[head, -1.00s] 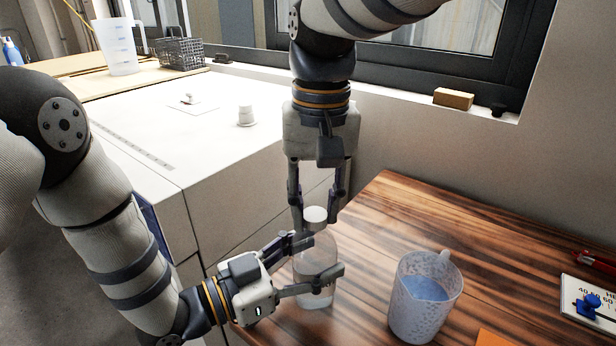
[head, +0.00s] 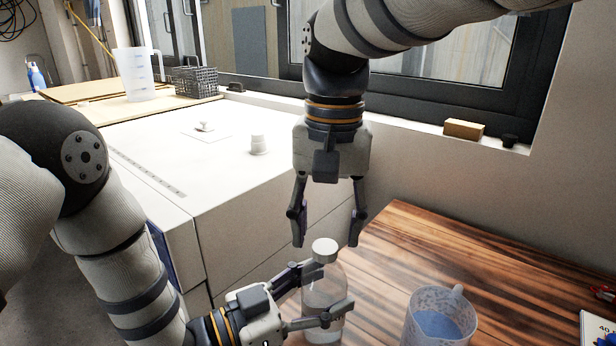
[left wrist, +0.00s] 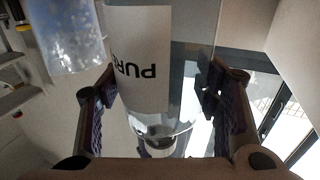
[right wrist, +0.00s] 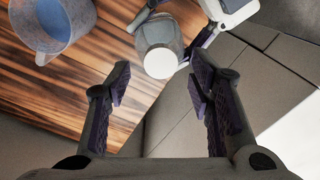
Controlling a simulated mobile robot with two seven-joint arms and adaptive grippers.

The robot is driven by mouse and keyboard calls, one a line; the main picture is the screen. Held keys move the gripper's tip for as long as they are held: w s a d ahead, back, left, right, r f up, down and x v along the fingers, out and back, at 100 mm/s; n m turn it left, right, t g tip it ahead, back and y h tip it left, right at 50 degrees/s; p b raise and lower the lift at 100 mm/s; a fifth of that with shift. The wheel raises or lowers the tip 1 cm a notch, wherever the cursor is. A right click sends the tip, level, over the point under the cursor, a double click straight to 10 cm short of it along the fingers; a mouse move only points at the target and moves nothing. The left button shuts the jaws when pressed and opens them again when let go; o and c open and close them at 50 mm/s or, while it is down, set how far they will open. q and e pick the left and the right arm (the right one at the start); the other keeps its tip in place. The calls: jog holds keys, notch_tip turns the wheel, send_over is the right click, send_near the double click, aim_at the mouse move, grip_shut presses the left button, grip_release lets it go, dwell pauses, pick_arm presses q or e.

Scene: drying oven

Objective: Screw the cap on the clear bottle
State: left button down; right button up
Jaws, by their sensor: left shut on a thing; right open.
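The clear bottle (head: 322,292) stands upright at the left edge of the wooden table. A white cap (head: 325,247) sits on its mouth; whether it is screwed tight cannot be told. My left gripper (head: 323,294) is shut around the bottle's body from the left; the bottle's printed label shows upside down in the left wrist view (left wrist: 140,60). My right gripper (head: 326,243) points down above the cap, fingers spread and empty. In the right wrist view the cap (right wrist: 160,62) appears beyond the open fingertips, apart from them.
A jug of blue liquid (head: 440,318) stands on the wooden table (head: 430,240) right of the bottle. The white oven (head: 215,185) is behind my left arm, with a small white knob-like piece (head: 258,144) on top. A window ledge with a small block (head: 464,129) runs behind.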

jog(key=shift+a+r, duration=0.1)
jog(key=shift+r, duration=1.25)
jog(key=shift+c, duration=0.3)
jog(key=n, duration=0.4)
jog(key=shift+s+a, duration=0.2)
jog(key=shift+s, duration=0.1)
jog(key=n, duration=0.4)
jog(key=shift+r+n, duration=0.3)
jog(key=n, duration=0.3)
jog(key=shift+r+n, duration=0.25)
jog(key=shift+n, duration=0.05)
jog(key=n, duration=0.3)
jog(key=shift+r, duration=0.3)
jog(key=n, duration=0.2)
jog(key=r+n, duration=0.1)
jog(key=n, duration=0.2)
jog(key=shift+w+d+r+n, duration=0.15)
jog(key=shift+w+d+n, duration=0.1)
jog(key=shift+n, duration=0.15)
